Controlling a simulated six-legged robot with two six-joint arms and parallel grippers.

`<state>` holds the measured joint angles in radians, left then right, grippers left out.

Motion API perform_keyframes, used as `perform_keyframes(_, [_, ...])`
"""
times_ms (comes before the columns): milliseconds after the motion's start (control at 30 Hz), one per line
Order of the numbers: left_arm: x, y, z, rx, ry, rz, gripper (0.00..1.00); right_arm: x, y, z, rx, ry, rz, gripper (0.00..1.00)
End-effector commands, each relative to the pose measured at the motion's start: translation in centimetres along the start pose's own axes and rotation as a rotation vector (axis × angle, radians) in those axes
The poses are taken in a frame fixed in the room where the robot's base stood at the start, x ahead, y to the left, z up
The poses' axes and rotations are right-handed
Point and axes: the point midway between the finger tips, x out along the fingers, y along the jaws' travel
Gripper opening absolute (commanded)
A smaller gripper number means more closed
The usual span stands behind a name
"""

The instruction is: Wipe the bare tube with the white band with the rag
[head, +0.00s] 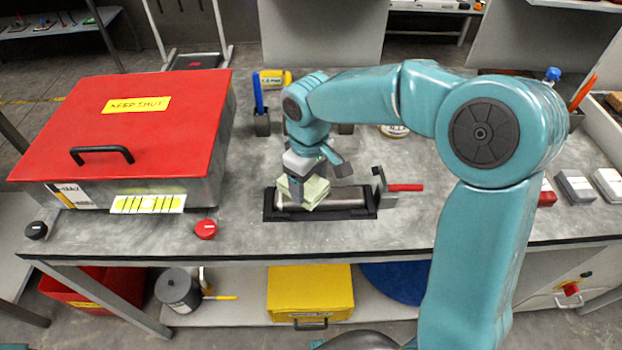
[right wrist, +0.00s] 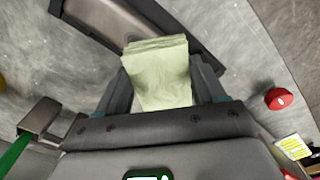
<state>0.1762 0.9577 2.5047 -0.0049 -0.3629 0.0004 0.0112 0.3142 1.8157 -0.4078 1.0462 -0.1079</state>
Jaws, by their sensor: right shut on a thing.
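The bare tube (head: 346,197) is a grey metal cylinder lying in a black cradle (head: 326,214) on the bench. No white band can be made out on the part of it that shows. My right gripper (head: 303,188) is shut on the pale green folded rag (head: 316,190), over the left part of the tube. The rag hides part of the tube; I cannot tell whether it touches it. In the right wrist view, the rag (right wrist: 160,75) sits between the fingers, with the tube (right wrist: 110,25) beyond it. My left gripper is not in view.
A red-lidded box (head: 130,125) fills the bench's left side. A clamp with a red handle (head: 405,187) stands at the cradle's right end. A red knob (head: 206,229) is at the front edge. Blocks (head: 576,188) lie at right.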

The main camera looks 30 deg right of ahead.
Motion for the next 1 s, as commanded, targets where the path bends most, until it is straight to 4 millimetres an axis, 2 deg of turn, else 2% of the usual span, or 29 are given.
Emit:
perform_keyframes(100, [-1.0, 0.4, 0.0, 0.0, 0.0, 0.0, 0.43, -2.4, 0.1, 0.1, 0.002, 0.005, 0.0, 0.45])
perform_keyframes(300, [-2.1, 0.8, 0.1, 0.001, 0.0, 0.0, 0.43, -3.5, 0.1, 0.2, 0.002, 0.001, -0.001, 0.45])
perform_keyframes(700, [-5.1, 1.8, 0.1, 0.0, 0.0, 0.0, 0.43, -7.2, -0.2, -0.1, 0.001, 0.002, 0.0, 0.45])
perform_keyframes(1000, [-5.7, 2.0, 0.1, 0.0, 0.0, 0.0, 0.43, -8.0, -0.3, -0.2, 0.001, 0.001, -0.001, 0.45])
